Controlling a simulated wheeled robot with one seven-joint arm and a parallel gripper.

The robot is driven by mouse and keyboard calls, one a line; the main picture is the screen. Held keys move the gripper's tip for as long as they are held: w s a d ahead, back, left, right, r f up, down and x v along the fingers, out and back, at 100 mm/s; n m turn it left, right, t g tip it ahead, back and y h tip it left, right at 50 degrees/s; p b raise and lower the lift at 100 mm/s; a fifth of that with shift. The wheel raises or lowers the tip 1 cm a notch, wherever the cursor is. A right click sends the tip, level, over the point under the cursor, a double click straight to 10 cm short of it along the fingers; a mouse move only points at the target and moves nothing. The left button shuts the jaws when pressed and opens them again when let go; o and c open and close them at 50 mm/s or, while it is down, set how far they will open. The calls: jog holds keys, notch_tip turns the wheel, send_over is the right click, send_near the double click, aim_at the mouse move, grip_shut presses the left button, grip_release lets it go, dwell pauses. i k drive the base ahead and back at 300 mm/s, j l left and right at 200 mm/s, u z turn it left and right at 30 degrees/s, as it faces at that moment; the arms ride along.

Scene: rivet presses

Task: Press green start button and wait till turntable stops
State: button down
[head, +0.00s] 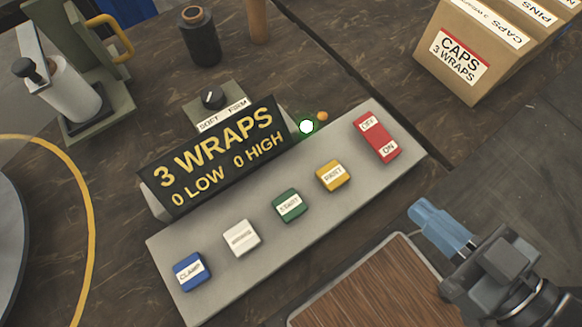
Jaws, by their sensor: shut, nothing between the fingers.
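The green START button (288,205) sits in the middle of the grey control panel (210,283). To its left are a white button (242,238) with an unreadable label and a blue CLAMP button (190,271). To its right are a yellow button (333,175) and a red OFF/ON switch (377,138). The black display (220,150) reads "3 WRAPS, 0 LOW 0 HIGH". A grey round edge at the far left, perhaps the turntable (12,245), is mostly cut off. My gripper (428,214), with bluish fingers, is shut and empty, right of the panel and apart from the START button.
A lit white-green lamp (307,126) glows behind the panel. A SOFT/FIRM knob (212,98) stands behind the display. A CAPS box (461,55) is at upper right, a green press (75,60) at upper left. A wood-topped tray (365,290) lies below my gripper.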

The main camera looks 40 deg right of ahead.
aim_at(289, 206)
jog(key=j, duration=0.7)
jog(key=k+j, duration=0.1)
jog(key=j, duration=0.6)
jog(key=j+z, duration=0.1)
jog(key=j, duration=0.6)
jog(key=k+j, duration=0.15)
jog(key=j, duration=0.55)
